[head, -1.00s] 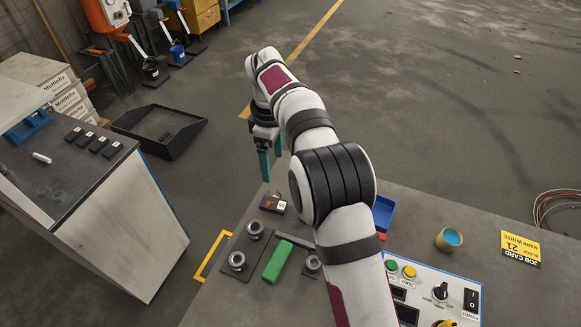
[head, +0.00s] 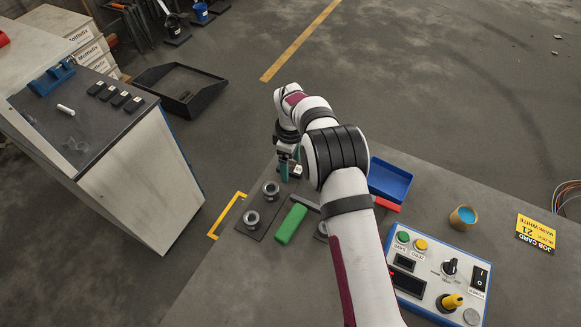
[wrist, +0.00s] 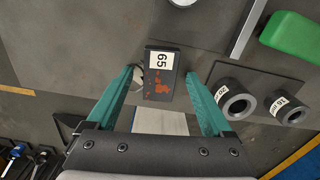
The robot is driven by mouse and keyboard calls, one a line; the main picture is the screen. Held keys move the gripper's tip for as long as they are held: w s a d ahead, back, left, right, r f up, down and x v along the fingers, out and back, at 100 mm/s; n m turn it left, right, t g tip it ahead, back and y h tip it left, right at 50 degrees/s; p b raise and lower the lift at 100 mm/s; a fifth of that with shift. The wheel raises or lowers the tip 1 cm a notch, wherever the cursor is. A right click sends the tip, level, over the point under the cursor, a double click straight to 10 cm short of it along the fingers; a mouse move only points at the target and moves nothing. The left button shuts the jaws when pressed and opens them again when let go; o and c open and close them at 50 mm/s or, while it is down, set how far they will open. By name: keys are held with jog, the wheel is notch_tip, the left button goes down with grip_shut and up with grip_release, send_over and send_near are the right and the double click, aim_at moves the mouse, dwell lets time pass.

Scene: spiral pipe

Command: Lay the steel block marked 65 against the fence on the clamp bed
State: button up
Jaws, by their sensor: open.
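The steel block marked 65 (wrist: 160,85) is a dark block with a white label and orange-red patches. It lies on the bench, between my open fingers in the wrist view; I cannot tell whether they touch it. In the head view my gripper (head: 289,170) is over the bench's far edge and partly hides the block. A grey bar (head: 305,203), possibly the fence, lies near the green block; a pale bar (wrist: 247,28) shows upper right in the wrist view. I cannot make out the clamp bed for sure.
A green block (head: 290,223) and steel cylinders (head: 251,218) on a dark plate (head: 247,234) stand close by. A blue bin (head: 389,180), a cup (head: 462,217) and a control box (head: 437,275) are to the right. The bench's left front is clear.

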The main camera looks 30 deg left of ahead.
aim_at(291, 166)
grip_shut()
jog(key=shift+r, duration=0.1)
dwell(0.4)
notch_tip(291, 166, up, 4)
jog(key=shift+r, duration=0.15)
jog(key=d+r+m, duration=0.5)
jog(key=d+r, duration=0.4)
jog(key=d, duration=0.4)
jog(key=d+r+m, duration=0.6)
jog(key=d+r, duration=0.3)
jog(key=d, duration=0.3)
jog(key=s+d+r+m, duration=0.6)
jog(key=d+m, duration=0.2)
jog(key=shift+s+d, duration=0.35)
